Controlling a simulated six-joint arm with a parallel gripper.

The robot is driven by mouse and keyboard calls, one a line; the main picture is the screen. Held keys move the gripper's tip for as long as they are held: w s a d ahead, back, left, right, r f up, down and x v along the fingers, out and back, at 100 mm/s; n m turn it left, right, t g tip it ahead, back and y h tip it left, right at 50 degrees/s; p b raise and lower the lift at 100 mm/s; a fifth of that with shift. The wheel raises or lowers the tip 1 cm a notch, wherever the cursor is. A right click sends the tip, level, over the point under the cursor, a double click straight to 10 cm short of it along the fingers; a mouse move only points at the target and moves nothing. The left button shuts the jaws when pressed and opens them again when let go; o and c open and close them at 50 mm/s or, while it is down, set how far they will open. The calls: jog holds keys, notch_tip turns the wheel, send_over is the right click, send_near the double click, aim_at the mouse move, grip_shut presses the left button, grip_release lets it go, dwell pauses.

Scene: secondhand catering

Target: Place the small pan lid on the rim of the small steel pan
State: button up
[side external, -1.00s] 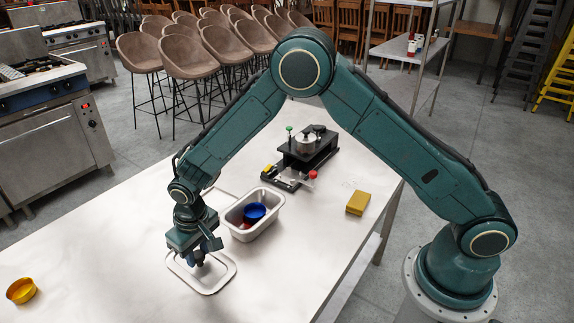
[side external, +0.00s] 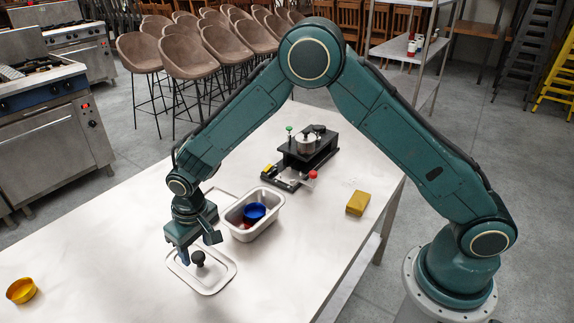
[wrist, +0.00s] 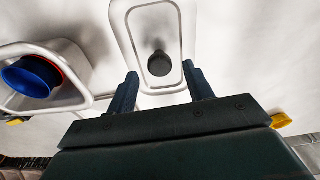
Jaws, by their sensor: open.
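The small pan lid (side external: 212,285) is a rectangular steel lid with a black knob (side external: 199,258), lying flat on the table. In the wrist view the lid (wrist: 174,20) is ahead of my gripper, its knob (wrist: 159,64) upright near the lid's middle. The small steel pan (side external: 274,212) stands behind and to the right of the lid, apart from it, with a blue bowl (side external: 254,212) and something red inside. It also shows at left in the wrist view (wrist: 82,62). My gripper (wrist: 161,84) is open and empty, just above the lid, its fingertips spread either side of the knob's line.
A flat thin rim (side external: 222,191) shows partly behind my gripper. A black device with a steel pot (side external: 305,144) stands farther back. A yellow block (side external: 357,203) lies at right and a gold bowl (side external: 21,290) at front left. The front table is clear.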

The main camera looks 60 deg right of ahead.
aim_at(203, 260)
notch_tip(203, 260, up, 10)
jog(key=s, duration=0.1)
jog(key=shift+s, duration=0.15)
jog(key=shift+d, duration=0.1)
dwell(0.6)
